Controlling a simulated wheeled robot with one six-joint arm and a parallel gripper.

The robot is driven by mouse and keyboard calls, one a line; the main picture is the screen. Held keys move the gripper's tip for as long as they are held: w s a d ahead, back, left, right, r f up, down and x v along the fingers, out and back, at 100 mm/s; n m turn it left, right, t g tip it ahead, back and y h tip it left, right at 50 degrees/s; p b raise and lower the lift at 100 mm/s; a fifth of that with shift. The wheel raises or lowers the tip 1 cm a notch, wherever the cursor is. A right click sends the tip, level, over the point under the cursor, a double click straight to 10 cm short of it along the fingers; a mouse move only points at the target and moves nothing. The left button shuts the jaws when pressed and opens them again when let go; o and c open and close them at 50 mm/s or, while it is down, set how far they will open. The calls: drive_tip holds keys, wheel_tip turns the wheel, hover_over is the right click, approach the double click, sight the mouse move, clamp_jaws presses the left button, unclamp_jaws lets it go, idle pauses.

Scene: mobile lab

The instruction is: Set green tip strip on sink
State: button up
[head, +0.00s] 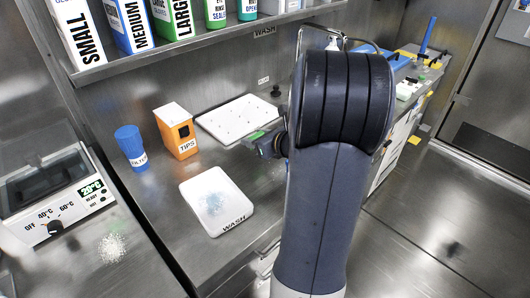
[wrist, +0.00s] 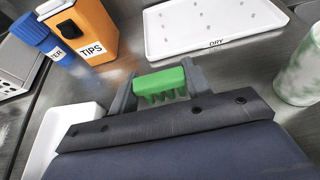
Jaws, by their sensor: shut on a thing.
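The green tip strip (wrist: 160,84) is between the two grey fingers of my gripper (wrist: 160,88) in the wrist view, its teeth pointing toward the camera side. My gripper is shut on it, above the steel counter. In the head view the strip (head: 257,135) shows as a small green piece beside my gripper (head: 266,143), between the DRY tray and the WASH tray. The sink basin cannot be made out. A curved metal tap (head: 303,38) shows behind my arm, which hides much of that area.
The white WASH tray (head: 240,222) lies at the front, the white DRY tray (head: 225,122) behind. An orange TIPS box (head: 178,133) and blue cup (head: 130,143) stand left. A pale green-streaked cylinder (wrist: 301,72) stands right in the wrist view. A shelf of boxes hangs above.

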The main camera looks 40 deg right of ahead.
drive_tip(key=shift+f+b, duration=0.5)
drive_tip(key=shift+f, duration=1.85)
drive_tip(key=shift+f, duration=0.2)
drive_tip(key=o, duration=0.9)
drive_tip(key=shift+o, duration=0.2)
drive_tip(key=shift+r, duration=0.25)
drive_tip(key=p+v, duration=0.1)
drive_tip(key=v, duration=1.1)
drive_tip(key=shift+f, duration=0.15)
